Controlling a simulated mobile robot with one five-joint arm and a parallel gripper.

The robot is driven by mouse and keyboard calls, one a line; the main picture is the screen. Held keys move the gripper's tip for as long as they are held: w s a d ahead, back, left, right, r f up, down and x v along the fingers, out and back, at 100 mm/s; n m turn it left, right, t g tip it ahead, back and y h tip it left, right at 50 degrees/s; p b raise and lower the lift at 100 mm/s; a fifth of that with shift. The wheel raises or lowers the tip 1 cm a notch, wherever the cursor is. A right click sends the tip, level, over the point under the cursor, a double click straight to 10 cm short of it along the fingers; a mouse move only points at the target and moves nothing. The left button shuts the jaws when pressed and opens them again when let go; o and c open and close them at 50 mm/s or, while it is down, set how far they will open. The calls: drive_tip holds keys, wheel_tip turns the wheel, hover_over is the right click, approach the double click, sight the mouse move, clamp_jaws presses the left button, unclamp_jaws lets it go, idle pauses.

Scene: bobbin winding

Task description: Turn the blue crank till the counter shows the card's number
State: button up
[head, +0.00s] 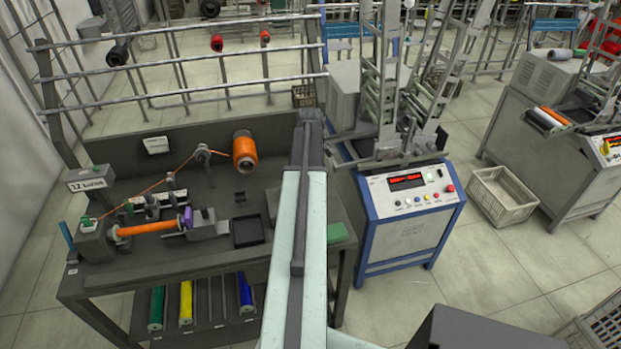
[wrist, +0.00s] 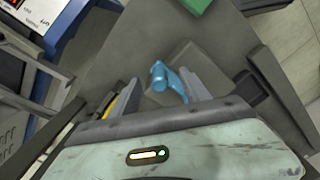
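The blue crank (wrist: 165,78) shows in the wrist view, its round knob and arm on a grey block. It lies ahead of my open gripper (wrist: 165,95), between the two grey fingers, with no clear contact visible. On the dark bench, a grey block at the left bears a white plate (head: 90,183) reading 12 and a small word. A white card (head: 157,145) on the bench's back panel is too small to read.
On the bench (head: 180,265) are an orange-wound bobbin (head: 147,229), an orange thread spool (head: 245,152) and a black tray (head: 247,231). A blue-framed cabinet (head: 412,228) with a red display stands to the right. A white crate (head: 502,197) is on the floor.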

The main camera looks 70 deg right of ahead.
wheel_tip(320, 180, up, 8)
drive_tip(key=p, duration=0.8)
drive_tip(key=shift+r, duration=0.15)
